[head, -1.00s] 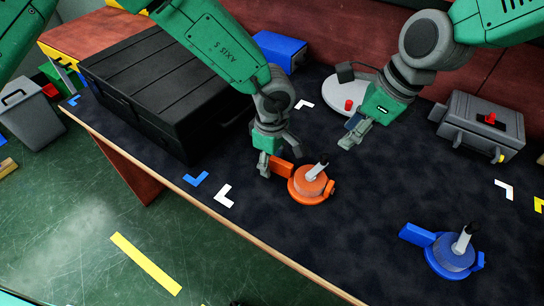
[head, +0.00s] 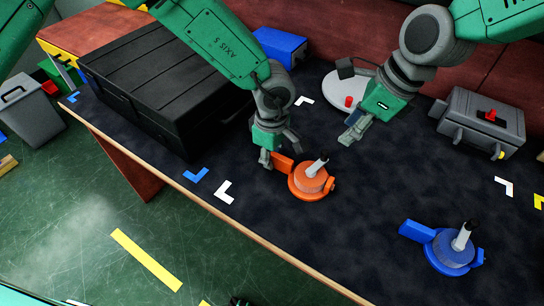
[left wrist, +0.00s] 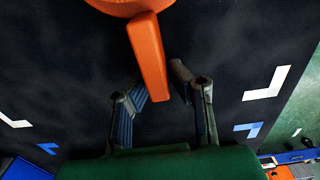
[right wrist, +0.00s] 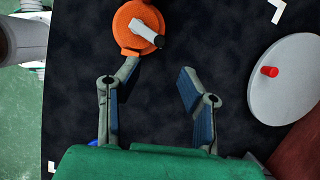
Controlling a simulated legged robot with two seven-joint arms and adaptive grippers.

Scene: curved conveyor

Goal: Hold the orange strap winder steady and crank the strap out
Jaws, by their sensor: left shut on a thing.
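The orange strap winder (head: 309,184) lies flat on the dark mat, with its pale crank handle (head: 316,168) standing up from its top. Its flat orange arm (left wrist: 148,55) points at my left gripper (head: 272,160). In the left wrist view this arm reaches between the two fingers, and my left gripper is shut on it. My right gripper (head: 350,136) hangs above and behind the winder. In the right wrist view its fingers (right wrist: 152,100) are apart with nothing between them, and the winder (right wrist: 138,28) with its crank (right wrist: 145,32) lies beyond the fingertips.
A blue winder (head: 450,252) lies at the front right. A black case (head: 165,85) stands left of my left gripper. A pale round disc with a red knob (head: 372,95) and a grey box (head: 480,122) are behind. The mat between the two winders is clear.

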